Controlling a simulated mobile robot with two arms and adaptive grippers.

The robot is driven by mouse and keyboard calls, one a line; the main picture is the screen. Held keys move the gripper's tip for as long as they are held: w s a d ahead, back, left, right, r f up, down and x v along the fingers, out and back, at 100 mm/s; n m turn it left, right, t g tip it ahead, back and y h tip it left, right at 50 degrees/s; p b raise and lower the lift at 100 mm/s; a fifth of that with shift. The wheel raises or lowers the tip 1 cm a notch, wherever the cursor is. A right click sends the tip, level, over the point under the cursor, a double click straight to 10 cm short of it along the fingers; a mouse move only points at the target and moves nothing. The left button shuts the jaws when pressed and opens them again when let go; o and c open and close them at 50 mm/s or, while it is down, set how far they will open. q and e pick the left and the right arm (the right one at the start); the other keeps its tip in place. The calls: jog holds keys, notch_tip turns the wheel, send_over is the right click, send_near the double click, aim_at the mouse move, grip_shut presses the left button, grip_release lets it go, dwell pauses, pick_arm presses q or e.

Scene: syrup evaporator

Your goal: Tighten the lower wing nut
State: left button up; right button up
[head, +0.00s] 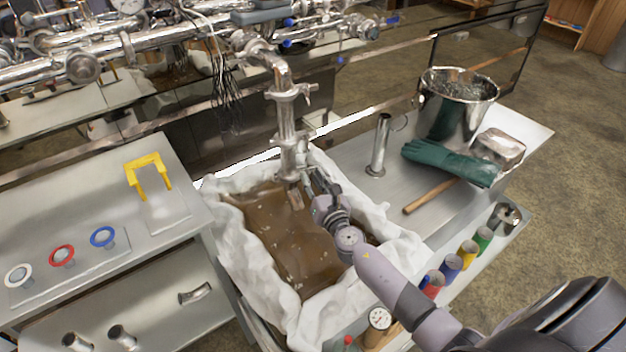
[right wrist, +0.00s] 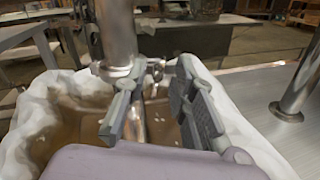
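A shiny vertical steel pipe (head: 287,120) comes down over the cloth-lined pan of brown syrup (head: 285,240). An upper clamp (head: 292,93) with a small handle-like part on its right sits partway up it. In the right wrist view, a lower clamp (right wrist: 112,69) rings the pipe. A small metal piece, seemingly the lower wing nut (right wrist: 156,70), sticks out to its right. My right gripper (head: 308,180) is beside the pipe's lower end. In the right wrist view its fingers (right wrist: 160,84) are apart, with the metal piece showing between them; contact cannot be told. My left gripper is out of view.
White cloth (head: 395,240) drapes over the pan's rim. A short upright tube (head: 380,145), a steel bucket (head: 455,105), a green glove (head: 450,162) and a wooden handle (head: 430,197) occupy the right-hand bench. A yellow bracket (head: 148,172) stands on the left bench.

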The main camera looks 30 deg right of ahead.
jog(key=shift+c, duration=0.3)
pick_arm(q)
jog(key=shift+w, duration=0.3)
pick_arm(e)
grip_shut()
